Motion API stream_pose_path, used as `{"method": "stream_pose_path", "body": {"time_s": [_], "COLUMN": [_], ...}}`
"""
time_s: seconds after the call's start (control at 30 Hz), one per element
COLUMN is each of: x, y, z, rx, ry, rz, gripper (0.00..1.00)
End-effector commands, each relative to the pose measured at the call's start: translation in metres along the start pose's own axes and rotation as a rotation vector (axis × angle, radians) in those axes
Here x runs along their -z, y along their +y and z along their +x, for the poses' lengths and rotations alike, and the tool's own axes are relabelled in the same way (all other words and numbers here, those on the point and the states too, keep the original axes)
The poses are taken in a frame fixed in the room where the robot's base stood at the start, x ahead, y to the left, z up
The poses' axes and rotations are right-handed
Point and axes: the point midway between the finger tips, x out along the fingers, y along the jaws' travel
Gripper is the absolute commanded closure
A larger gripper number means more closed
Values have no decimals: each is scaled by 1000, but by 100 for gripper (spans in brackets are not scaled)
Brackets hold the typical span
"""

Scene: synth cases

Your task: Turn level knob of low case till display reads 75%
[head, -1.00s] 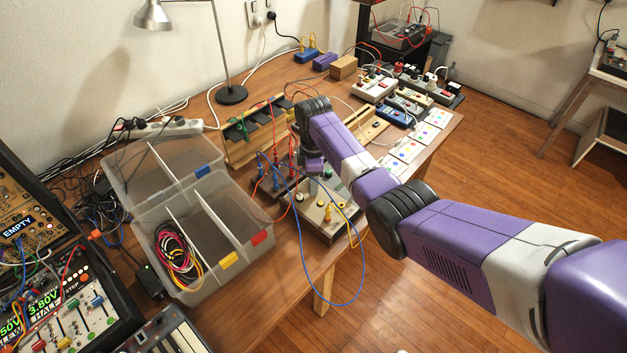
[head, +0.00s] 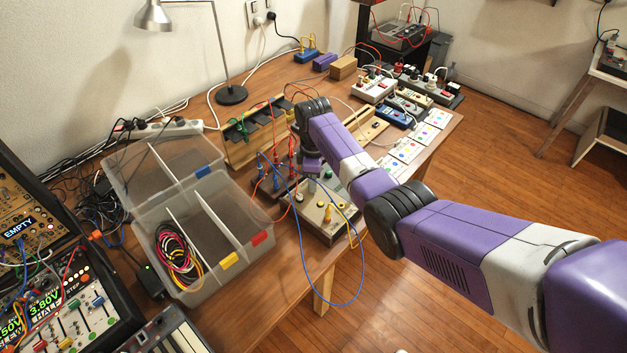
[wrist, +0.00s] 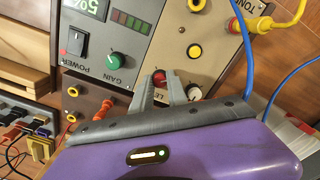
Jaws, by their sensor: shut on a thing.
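The low case (head: 312,222), grey with a brown side, stands near the table's front edge, partly behind my arm in the head view. In the wrist view its grey panel (wrist: 150,30) appears turned round. A red knob (wrist: 160,77) sits between the fingertips of my gripper (wrist: 161,88), which is shut on it. A label starting "LE" shows beside it, the rest hidden by a finger. The green display (wrist: 83,8) is cut by the top edge and seems to read 50%. A green GAIN knob (wrist: 117,60) and a black POWER switch (wrist: 75,44) are nearby.
A yellow plug (wrist: 236,25) and a blue cable (wrist: 262,80) lie close to my gripper on the right. A clear divided box (head: 205,235) stands left of the case. White cards with coloured dots (head: 408,150) lie to the right.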

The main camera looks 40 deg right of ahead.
Motion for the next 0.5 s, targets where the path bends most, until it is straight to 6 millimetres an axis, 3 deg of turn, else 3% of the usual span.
{"method": "stream_pose_path", "body": {"time_s": [0.5], "x": [1], "y": [0], "z": [-1], "rx": [1], "ry": [0], "rz": [472], "gripper": [100]}}
